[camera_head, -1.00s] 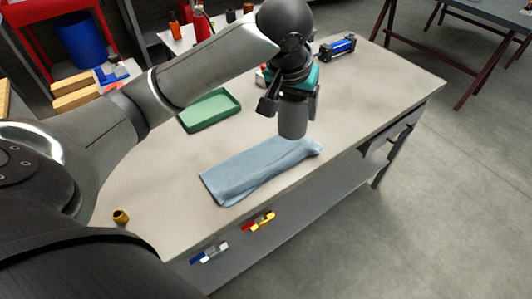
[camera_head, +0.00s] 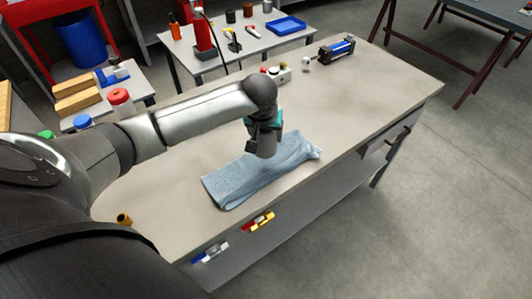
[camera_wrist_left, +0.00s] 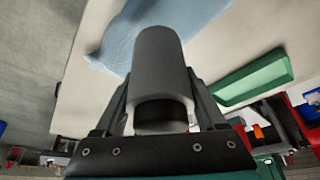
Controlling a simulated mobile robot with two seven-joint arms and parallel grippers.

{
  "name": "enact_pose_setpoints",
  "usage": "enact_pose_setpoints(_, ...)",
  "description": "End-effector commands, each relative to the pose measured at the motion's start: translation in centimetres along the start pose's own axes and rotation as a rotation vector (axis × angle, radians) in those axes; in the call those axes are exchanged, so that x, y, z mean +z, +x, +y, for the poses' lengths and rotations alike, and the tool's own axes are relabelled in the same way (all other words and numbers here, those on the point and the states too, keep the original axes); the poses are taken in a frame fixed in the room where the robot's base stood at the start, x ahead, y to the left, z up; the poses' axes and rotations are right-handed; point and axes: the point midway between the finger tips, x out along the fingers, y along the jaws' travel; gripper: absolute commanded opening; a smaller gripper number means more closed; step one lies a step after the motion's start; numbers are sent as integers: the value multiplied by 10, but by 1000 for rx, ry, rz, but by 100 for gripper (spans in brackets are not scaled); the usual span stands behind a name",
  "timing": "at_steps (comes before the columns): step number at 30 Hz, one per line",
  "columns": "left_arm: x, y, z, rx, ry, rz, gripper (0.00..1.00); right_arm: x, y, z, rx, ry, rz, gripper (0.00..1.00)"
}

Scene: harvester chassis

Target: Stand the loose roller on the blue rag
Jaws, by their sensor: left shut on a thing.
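The roller is a grey cylinder (camera_head: 265,148), held upright in the head view. My left gripper (camera_head: 264,137) is shut on it and hangs over the back part of the blue rag (camera_head: 232,184). The rag lies spread and slightly creased on the workbench. In the left wrist view the roller (camera_wrist_left: 162,62) sits between both fingers, with the rag (camera_wrist_left: 118,38) behind its far end. I cannot tell whether the roller's lower end touches the rag. My right gripper is not in view.
The workbench (camera_head: 370,105) is clear right of the rag. A blue-and-black cylinder unit (camera_head: 337,48) and a small block with a red knob (camera_head: 277,73) stand at its back. A brass bushing (camera_head: 124,219) lies near the front left. A green tray (camera_wrist_left: 255,80) shows in the wrist view.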

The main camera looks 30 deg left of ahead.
Motion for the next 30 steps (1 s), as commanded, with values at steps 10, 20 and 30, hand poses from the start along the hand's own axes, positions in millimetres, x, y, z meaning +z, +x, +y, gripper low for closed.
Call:
enact_pose_setpoints(10, 11, 30, 1, 2, -1, 4, 0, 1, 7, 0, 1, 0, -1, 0)
enact_pose_setpoints(20, 26, 64, 1, 2, -1, 4, 0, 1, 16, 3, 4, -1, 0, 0)
enact_pose_setpoints(30, 28, 67, 1, 2, 0, 1, 0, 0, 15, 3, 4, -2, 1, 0)
